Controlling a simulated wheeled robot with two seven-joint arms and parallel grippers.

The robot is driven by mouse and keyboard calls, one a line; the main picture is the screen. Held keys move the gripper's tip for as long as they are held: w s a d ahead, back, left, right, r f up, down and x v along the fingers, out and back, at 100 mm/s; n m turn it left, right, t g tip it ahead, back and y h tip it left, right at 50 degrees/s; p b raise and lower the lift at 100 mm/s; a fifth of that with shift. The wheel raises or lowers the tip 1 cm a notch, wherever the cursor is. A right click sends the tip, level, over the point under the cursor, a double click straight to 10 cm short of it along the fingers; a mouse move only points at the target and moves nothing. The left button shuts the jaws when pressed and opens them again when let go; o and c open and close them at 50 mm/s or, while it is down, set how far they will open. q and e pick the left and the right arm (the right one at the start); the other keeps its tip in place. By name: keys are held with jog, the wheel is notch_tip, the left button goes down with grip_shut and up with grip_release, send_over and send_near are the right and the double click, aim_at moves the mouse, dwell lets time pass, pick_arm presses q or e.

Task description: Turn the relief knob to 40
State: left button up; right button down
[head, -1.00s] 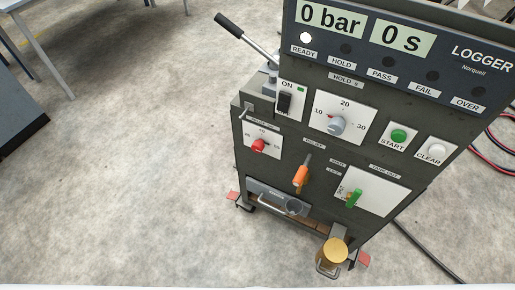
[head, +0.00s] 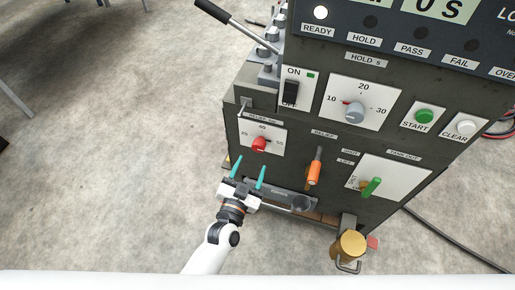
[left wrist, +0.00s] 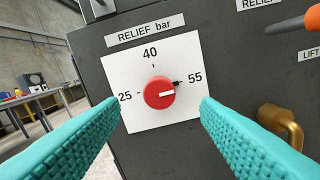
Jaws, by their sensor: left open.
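The relief knob (head: 259,144) is a red round knob on a white dial plate (head: 272,134) at the left of the dark cabinet front. In the left wrist view the red knob (left wrist: 159,93) has a white mark pointing right, close to the 55 side; the dial plate (left wrist: 140,70) reads 25 at left, 40 at top, 55 at right. My left gripper (head: 248,171) is open, with teal fingers just below and in front of the knob. In the left wrist view its fingers (left wrist: 160,122) spread either side of the knob, apart from it. My right gripper is not in view.
An orange-handled lever (head: 315,172) and a green-handled valve (head: 371,187) are right of the knob. A hold dial (head: 354,112) sits above. A brass cylinder (head: 350,245) stands low at the front. Open concrete floor lies to the left.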

aim_at(257, 149)
pick_arm(q)
jog(key=x, duration=0.6)
jog(key=shift+w, duration=0.1)
jog(key=shift+w+d, duration=0.15)
jog(key=shift+w, duration=0.4)
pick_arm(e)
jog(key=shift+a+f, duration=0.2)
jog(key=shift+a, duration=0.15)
pick_arm(q)
jog(key=c, duration=1)
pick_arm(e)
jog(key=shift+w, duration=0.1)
